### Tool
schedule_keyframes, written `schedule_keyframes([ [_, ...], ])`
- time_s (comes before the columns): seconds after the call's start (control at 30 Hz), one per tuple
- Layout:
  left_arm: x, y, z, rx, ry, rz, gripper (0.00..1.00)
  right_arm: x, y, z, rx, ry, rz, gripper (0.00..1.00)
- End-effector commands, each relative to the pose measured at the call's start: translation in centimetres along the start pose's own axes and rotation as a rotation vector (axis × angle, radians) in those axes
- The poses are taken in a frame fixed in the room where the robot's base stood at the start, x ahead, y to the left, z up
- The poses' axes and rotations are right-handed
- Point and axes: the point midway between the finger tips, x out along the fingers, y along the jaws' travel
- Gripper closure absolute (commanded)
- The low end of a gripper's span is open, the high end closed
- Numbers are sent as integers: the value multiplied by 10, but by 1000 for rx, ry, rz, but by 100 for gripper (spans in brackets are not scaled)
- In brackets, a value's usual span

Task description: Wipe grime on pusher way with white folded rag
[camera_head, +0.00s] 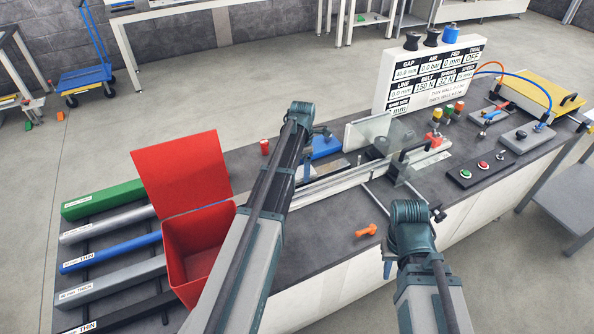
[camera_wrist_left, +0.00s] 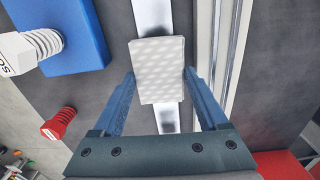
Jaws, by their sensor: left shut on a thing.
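The white folded rag (camera_wrist_left: 158,62) is a dotted pale block between the fingers of my left gripper (camera_wrist_left: 158,85), which is shut on it. It lies over a shiny metal strip that looks like the pusher way (camera_wrist_left: 152,16); whether it touches cannot be told. In the head view my left gripper (camera_head: 307,168) points down over the bench beside the long pale rail (camera_head: 336,183), and the rag is hidden there. My right gripper (camera_head: 387,269) hangs low at the bench's front edge, its fingers mostly hidden by its wrist.
A blue block (camera_wrist_left: 65,35), a white threaded part (camera_wrist_left: 35,47) and a red knob (camera_wrist_left: 58,124) lie left of the strip.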

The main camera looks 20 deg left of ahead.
Motion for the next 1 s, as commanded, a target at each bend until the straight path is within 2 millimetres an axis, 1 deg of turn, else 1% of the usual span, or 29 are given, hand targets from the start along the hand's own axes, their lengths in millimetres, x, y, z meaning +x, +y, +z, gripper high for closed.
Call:
schedule_keyframes([
  [0.03, 0, 1, 7, 1, 0, 0, 76, -1, 0, 0, 0, 0, 0, 73],
  [0.2, -1, 2, 21, 1, 1, 0, 76, -1, 0, 0, 0, 0, 0, 73],
  [0.3, -1, 1, 25, 0, 1, 0, 76, -1, 0, 0, 0, 0, 0, 73],
  [0.47, -1, 1, 23, -1, 2, 0, 76, -1, 0, 0, 0, 0, 0, 73],
  [0.67, 0, -1, 12, -2, 2, 0, 76, 0, 0, 0, 0, 0, 0, 73],
  [1.0, 2, -2, -19, -2, 2, 0, 76, 2, 0, 0, 0, 0, 0, 73],
])
